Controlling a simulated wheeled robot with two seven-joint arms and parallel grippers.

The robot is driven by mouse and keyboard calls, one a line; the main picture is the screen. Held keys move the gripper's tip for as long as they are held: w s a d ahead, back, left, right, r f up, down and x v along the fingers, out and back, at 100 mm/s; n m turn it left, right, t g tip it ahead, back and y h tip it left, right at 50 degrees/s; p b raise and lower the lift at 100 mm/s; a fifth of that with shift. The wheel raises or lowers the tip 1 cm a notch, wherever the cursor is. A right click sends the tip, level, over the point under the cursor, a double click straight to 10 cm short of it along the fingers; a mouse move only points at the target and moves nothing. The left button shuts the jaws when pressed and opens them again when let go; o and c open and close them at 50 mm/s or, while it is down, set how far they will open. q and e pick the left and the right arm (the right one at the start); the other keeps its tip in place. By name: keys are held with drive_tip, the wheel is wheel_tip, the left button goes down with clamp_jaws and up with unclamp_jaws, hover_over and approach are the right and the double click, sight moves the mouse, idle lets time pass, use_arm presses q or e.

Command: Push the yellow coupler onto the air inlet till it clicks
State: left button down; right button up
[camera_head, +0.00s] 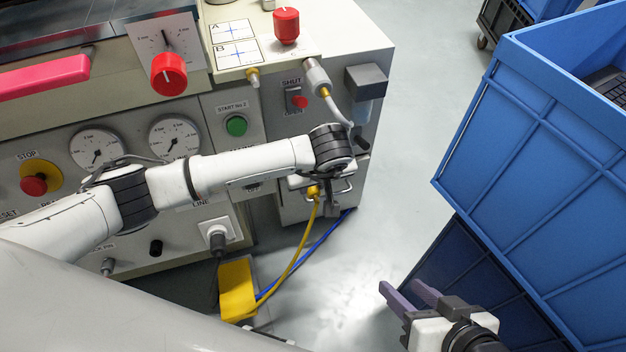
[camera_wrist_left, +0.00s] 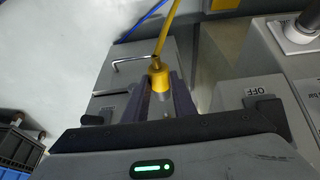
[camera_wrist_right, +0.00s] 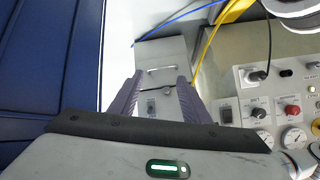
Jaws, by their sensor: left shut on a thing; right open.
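The yellow coupler (camera_head: 313,191) is at the end of the yellow hose (camera_head: 300,250), by the lower front of the machine's right end. It also shows in the left wrist view (camera_wrist_left: 159,76), between the dark fingers of my left gripper (camera_wrist_left: 160,92), which is shut on it. A pale, shiny part shows just below the coupler between the fingers. I cannot tell whether it is the air inlet or part of the coupler. The air inlet is otherwise not clearly visible. My right gripper (camera_head: 399,288) is open and empty, away from the machine; its spread fingers show in the right wrist view (camera_wrist_right: 158,88).
The machine panel (camera_head: 222,108) carries gauges, knobs and buttons. A black plug (camera_head: 217,240) sits in a socket below it. A yellow box (camera_head: 237,290) and a blue hose (camera_head: 318,241) lie near the floor. Blue crates (camera_head: 540,150) stand at the right, close to my right gripper.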

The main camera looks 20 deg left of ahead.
use_arm(q)
drive_tip(key=shift+w, duration=0.15)
drive_tip(key=shift+w+a+b, duration=0.25)
drive_tip(key=shift+b, duration=0.05)
drive_tip(key=w+a, duration=0.1)
drive_tip(key=w+b, duration=0.1)
drive_tip(key=shift+w+a, duration=0.4)
drive_tip(key=shift+w+a+b, duration=0.25)
drive_tip(key=shift+w+b, duration=0.1)
drive_tip(key=shift+b, duration=0.05)
use_arm(e)
drive_tip(key=shift+w+a+r+t+y, duration=0.25)
drive_tip(key=shift+a+r, duration=0.1)
drive_tip(key=shift+r, duration=0.2)
drive_tip(key=shift+w+a+r+t+y, duration=0.15)
drive_tip(key=shift+a+r+y, duration=0.15)
drive_tip(key=shift+r, duration=0.2)
drive_tip(key=shift+s+f, duration=0.15)
drive_tip(key=shift+f, duration=0.15)
use_arm(q)
drive_tip(key=shift+w+a, duration=0.15)
drive_tip(key=shift+w, duration=0.1)
use_arm(e)
drive_tip(key=shift+f, duration=0.2)
use_arm(q)
drive_tip(key=shift+w+a, duration=0.1)
drive_tip(key=shift+w, duration=0.05)
use_arm(e)
drive_tip(key=shift+r, duration=0.15)
